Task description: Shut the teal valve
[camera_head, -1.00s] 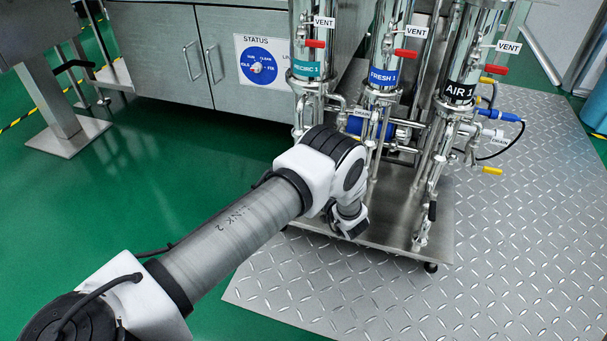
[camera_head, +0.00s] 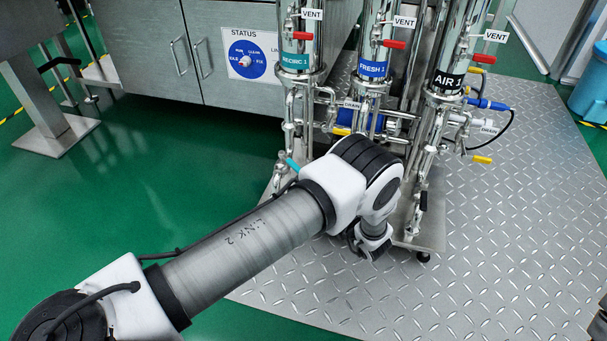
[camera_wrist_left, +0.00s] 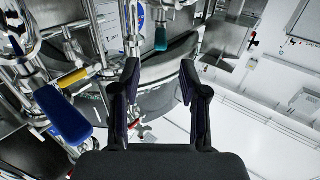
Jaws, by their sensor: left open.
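The teal valve handle (camera_head: 292,165) shows in the head view low on the left pipe column, just left of my left arm's elbow. In the left wrist view the teal handle (camera_wrist_left: 161,39) points down from a steel pipe fitting. My left gripper (camera_wrist_left: 160,80) is open and empty. The teal handle lies beyond its fingertips, roughly in line with the gap, and looks apart from both fingers. My right gripper is in neither view.
A blue handle (camera_wrist_left: 62,116) and a yellow handle (camera_wrist_left: 73,78) sit left of the gripper in the wrist view. Red vent handles, such as one (camera_head: 393,45), are higher on the columns. A steel cabinet (camera_head: 150,50) stands behind. The green floor (camera_head: 130,200) is clear.

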